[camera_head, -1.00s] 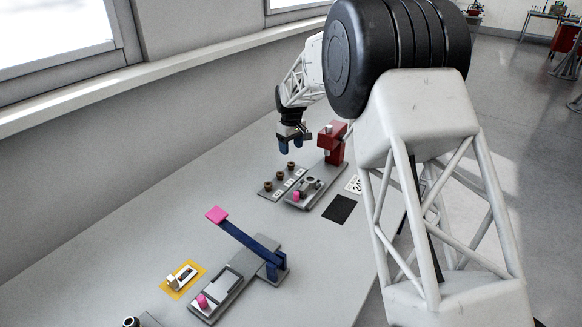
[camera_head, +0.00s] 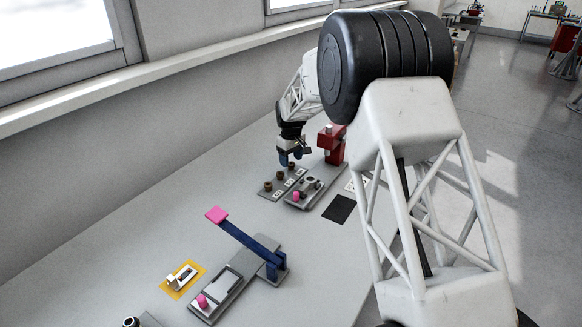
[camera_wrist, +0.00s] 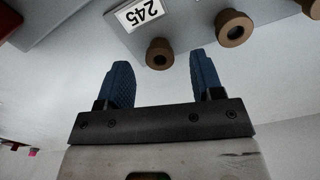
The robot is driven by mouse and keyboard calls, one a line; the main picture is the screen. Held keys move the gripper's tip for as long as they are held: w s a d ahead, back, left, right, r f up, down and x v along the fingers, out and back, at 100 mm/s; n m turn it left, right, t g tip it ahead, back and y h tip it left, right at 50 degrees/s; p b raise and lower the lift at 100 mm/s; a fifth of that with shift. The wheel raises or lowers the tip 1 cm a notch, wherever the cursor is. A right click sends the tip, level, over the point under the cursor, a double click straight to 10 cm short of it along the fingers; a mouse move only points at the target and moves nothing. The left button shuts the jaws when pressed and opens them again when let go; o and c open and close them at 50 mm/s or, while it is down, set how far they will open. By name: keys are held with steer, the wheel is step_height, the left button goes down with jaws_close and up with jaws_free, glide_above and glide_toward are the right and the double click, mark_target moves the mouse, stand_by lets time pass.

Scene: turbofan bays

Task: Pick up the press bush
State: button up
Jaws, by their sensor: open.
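Three brown press bushes stand in a row on a grey plate: a near one (camera_head: 267,186), a middle one (camera_head: 280,175) and a far one (camera_head: 291,167). In the wrist view one bush (camera_wrist: 159,53) appears centred between my fingertips, a little beyond them. Two others show to its right, a middle one (camera_wrist: 233,27) and one cut by the frame edge (camera_wrist: 312,8). My gripper (camera_head: 289,159), with blue fingers, is open and empty, pointing down just above the far end of the row. I cannot tell the exact height gap.
The plate carries number labels; one reads 245 (camera_wrist: 138,12). A red press (camera_head: 332,146) stands close to the right of my gripper. A grey fixture with a pink knob (camera_head: 297,196) lies beside the row. A blue lever (camera_head: 248,240) with a pink end rises nearer. Bare table lies left.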

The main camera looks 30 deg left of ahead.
steer(key=shift+f, duration=1.05)
steer(key=shift+c, duration=0.2)
steer(key=c, duration=1)
